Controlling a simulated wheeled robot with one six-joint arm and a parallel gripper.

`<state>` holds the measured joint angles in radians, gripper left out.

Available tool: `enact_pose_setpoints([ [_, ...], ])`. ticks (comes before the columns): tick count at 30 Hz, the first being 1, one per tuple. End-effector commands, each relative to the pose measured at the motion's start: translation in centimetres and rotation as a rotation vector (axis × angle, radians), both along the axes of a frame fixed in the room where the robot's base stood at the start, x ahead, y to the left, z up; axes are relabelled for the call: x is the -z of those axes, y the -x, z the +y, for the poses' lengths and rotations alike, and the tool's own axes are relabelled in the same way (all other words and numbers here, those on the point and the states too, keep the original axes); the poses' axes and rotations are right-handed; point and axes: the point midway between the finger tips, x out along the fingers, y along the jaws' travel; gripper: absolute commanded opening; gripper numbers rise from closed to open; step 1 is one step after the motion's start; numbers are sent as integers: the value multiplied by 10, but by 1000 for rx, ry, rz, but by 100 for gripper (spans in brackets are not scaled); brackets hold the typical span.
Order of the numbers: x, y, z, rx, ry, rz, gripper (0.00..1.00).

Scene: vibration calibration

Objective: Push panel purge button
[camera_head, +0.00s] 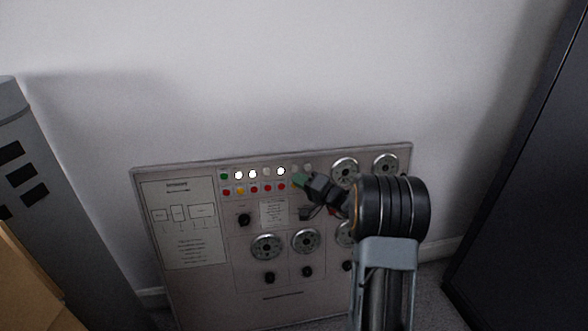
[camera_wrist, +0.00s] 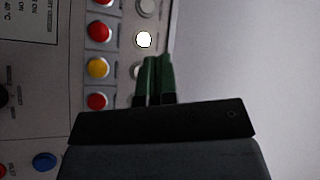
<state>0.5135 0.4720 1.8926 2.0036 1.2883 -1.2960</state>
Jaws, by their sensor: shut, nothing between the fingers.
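The panel (camera_head: 215,280) leans near the wall, with two rows of small round buttons along its top. In the head view the upper row has a green button (camera_head: 224,176) and several white ones; the lower row is red and yellow. My gripper (camera_head: 300,180) has green fingertips, shut and empty, at the right part of the button rows. In the wrist view the fingertips (camera_wrist: 159,78) lie beside a partly hidden button (camera_wrist: 137,71), below a lit white button (camera_wrist: 144,40). Contact cannot be told.
In the wrist view a yellow button (camera_wrist: 97,67), red buttons and a blue button (camera_wrist: 44,161) show. A grey cabinet (camera_head: 50,200) stands left, a dark cabinet (camera_head: 540,180) right. The wall above is bare.

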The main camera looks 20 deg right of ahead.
Motion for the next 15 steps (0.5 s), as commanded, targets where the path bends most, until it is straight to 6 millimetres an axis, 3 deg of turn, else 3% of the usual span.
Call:
enact_pose_setpoints([
  [6, 8, -22, -4, -1, 0, 0, 0],
  [15, 9, -37, -7, 0, 0, 0, 0],
])
